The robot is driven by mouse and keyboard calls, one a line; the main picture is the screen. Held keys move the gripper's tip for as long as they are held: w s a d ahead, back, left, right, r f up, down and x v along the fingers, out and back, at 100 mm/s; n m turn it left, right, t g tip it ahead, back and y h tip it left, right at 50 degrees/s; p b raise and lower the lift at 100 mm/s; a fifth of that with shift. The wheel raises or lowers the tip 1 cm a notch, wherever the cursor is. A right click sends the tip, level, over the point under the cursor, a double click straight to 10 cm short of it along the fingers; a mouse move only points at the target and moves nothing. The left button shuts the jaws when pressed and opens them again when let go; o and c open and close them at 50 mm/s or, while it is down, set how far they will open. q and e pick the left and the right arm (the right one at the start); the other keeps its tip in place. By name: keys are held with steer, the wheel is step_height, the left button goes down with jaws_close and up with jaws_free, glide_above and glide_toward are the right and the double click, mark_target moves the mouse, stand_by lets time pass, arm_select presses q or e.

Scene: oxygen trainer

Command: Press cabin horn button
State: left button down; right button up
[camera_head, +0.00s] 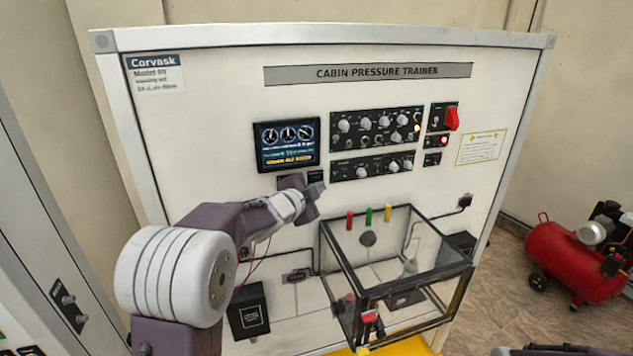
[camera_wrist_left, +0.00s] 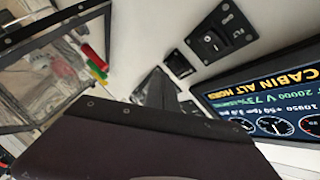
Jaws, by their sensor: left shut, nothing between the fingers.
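The white trainer panel (camera_head: 220,90) stands upright ahead of me. Its display (camera_head: 287,145) is lit; in the wrist view the display (camera_wrist_left: 270,95) shows a "CABIN ALT HORN" line. Small black control plates (camera_head: 315,177) sit just under the display. They also show as a larger plate (camera_wrist_left: 222,38) and a smaller plate (camera_wrist_left: 178,65) in the wrist view. I cannot read which one is the horn button. My left gripper (camera_head: 311,194) is shut and empty, close to these plates and partly hiding them. Contact cannot be told. My right gripper is not in view.
A clear, dark-framed box (camera_head: 400,285) juts out from the panel to the right of my left gripper. Red, green and yellow pieces (camera_head: 369,216) stand at its back. Knob panels (camera_head: 376,131) and a red switch (camera_head: 452,118) lie right of the display. A red compressor (camera_head: 560,255) stands on the floor.

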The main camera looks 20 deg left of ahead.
arm_select(q)
steer(key=shift+w, duration=0.1)
stand_by(0.6)
steer(key=shift+w+a+p, duration=0.25)
steer(key=shift+w+p, duration=0.05)
steer(key=shift+w+a+r+p, duration=0.1)
steer(key=shift+w+a+p, duration=0.15)
steer(key=shift+w+p, duration=0.1)
stand_by(0.8)
stand_by(0.3)
steer(key=shift+s+d+b, duration=0.35)
steer(key=shift+s+b, duration=0.25)
